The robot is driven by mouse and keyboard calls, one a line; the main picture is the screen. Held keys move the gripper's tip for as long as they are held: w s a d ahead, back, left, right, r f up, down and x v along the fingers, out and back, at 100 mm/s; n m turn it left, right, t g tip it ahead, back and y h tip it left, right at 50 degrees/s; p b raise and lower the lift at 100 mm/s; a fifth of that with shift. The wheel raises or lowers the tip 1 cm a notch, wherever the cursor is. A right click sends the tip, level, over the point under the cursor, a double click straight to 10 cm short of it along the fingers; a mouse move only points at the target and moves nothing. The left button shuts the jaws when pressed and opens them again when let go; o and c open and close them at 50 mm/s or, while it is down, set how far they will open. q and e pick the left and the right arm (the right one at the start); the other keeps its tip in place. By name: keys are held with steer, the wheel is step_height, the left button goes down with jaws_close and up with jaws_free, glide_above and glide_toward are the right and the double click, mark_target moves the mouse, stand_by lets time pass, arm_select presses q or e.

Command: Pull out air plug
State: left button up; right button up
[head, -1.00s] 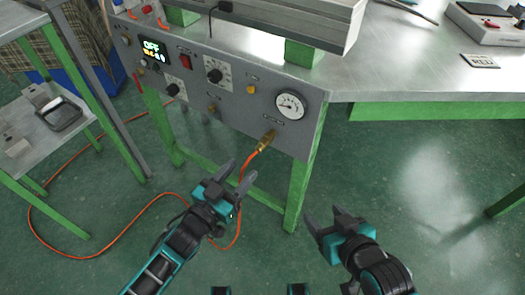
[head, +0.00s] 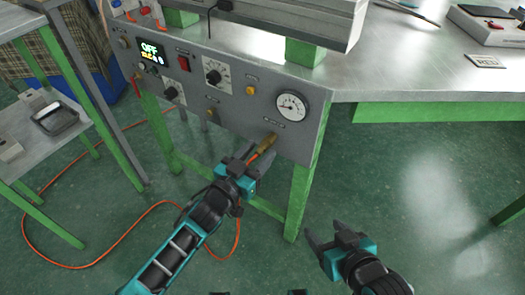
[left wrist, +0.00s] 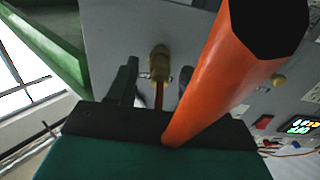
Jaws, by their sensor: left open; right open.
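The brass air plug (head: 267,142) sits in the lower right of the grey control panel (head: 230,107), below the round gauge, with an orange hose (head: 238,232) hanging from it. My left gripper (head: 257,162) is open just below the plug, with its fingers on either side of the hose end. In the left wrist view the brass plug (left wrist: 160,63) shows ahead, beyond the fingers, and the orange hose (left wrist: 225,70) crosses close to the camera. My right gripper (head: 328,236) is open and empty, lower right, apart from the panel.
A pressure gauge (head: 291,106), knobs and a lit display (head: 151,52) are on the panel. A green table leg (head: 300,190) stands right of the left gripper. A side cart (head: 45,130) is at the left. The floor at right is clear.

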arm_select(q)
steer(key=shift+w+d, duration=0.25)
steer(key=shift+w, duration=0.1)
stand_by(1.1)
steer(key=shift+c, duration=0.3)
jaws_close()
stand_by(0.3)
